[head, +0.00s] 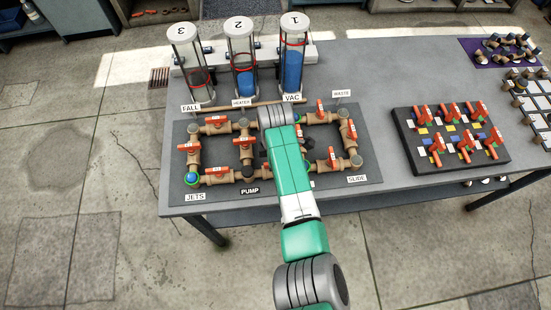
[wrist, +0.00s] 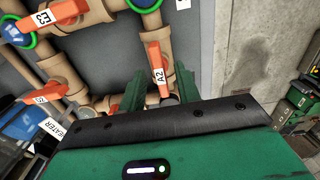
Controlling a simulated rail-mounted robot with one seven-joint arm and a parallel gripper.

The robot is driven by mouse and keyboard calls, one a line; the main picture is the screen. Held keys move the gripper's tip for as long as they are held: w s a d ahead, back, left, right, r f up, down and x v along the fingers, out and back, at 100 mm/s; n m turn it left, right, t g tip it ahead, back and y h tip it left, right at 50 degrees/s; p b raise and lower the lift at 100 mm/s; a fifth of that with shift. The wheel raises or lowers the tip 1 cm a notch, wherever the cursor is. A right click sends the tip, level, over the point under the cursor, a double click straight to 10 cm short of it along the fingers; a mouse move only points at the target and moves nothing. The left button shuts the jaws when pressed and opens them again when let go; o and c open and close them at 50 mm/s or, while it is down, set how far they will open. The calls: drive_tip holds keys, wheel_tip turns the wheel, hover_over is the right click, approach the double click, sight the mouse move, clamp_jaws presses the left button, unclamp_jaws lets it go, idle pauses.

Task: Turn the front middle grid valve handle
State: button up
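A dark board (head: 410,155) on the right half of the table bears several orange-red valve handles in two rows. The handle in the middle of its front row (head: 466,145) stands upright and uncovered. My gripper (wrist: 158,84) is well to the left of this board, over the pipe panel. In the wrist view its two green fingers are spread apart with nothing held. An orange pipe valve handle labelled A2 (wrist: 158,62) shows between them; I cannot tell whether they touch it. In the head view my arm hides the fingers. The front middle handle is not visible in the wrist view.
The pipe panel (head: 370,182) lies under my arm, with brown pipes and orange handles. Three clear cylinders (head: 242,60) stand behind it. A purple mat (head: 480,58) and pale tiles (head: 530,88) lie at the right. Bare table separates the panel and valve board.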

wheel_tip(320, 180, up, 8)
drive_tip(key=shift+f+p, duration=0.1)
drive_tip(key=shift+p, duration=0.45)
